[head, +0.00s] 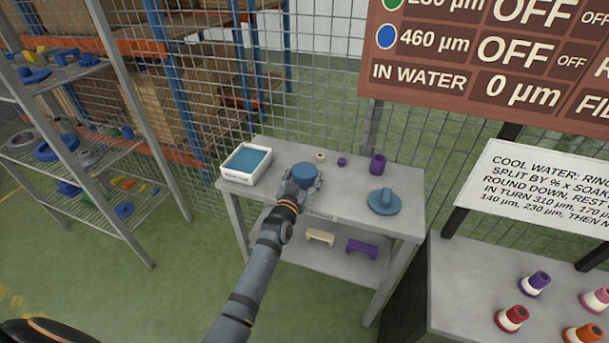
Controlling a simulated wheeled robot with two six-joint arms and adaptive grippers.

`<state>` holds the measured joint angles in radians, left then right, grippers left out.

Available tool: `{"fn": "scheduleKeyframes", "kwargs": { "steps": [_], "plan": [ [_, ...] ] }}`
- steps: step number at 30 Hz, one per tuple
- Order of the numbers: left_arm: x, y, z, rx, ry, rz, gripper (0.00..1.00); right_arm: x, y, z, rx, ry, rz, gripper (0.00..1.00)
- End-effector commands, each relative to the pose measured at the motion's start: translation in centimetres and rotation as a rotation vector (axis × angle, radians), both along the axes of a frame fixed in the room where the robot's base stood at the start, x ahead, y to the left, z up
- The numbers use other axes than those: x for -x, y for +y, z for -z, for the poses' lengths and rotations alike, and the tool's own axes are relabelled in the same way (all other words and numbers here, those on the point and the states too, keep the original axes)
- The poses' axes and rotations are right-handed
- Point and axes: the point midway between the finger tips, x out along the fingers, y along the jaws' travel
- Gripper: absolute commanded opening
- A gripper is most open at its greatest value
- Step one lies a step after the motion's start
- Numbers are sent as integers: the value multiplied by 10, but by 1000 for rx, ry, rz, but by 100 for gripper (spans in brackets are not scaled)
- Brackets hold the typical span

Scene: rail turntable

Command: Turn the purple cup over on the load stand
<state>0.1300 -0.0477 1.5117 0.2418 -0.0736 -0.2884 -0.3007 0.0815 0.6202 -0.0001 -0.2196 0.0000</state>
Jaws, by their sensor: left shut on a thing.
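The purple cup (378,165) stands on end at the back right of the grey load stand (335,200). Its upper end looks round and dark, but I cannot tell for certain whether that is an open mouth. My left gripper (303,184) is at the left middle of the stand top, to the left of the cup and apart from it. It is shut on a blue round piece (306,172), whose top shows beyond the fingers. The fingers partly hide this piece. My right gripper is not in view.
A white tray of blue water (229,178) sits at the stand's left end. A cream ring (320,157) and a small purple piece (342,162) lie at the back. A teal disc with a raised handle (384,202) lies in front of the cup. A wire fence (320,100) stands behind.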

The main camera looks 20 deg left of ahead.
Motion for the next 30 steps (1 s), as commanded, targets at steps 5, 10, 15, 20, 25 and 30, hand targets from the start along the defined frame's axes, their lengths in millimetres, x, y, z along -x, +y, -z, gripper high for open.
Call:
{"fn": "scheduleKeyframes", "kwargs": {
  "steps": [5,10,15,20,25,30],
  "plan": [
    [0,0,3,0,-1,0,31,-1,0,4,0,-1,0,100],
    [0,0,6,0,-1,0,31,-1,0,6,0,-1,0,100],
    [0,0,6,0,-1,0,80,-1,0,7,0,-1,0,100],
    [0,0,6,0,-1,0,99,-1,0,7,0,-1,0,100],
    [0,0,7,0,0,0,99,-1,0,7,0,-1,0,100],
    [1,0,8,0,1,0,99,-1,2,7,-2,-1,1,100]
  ]
}}
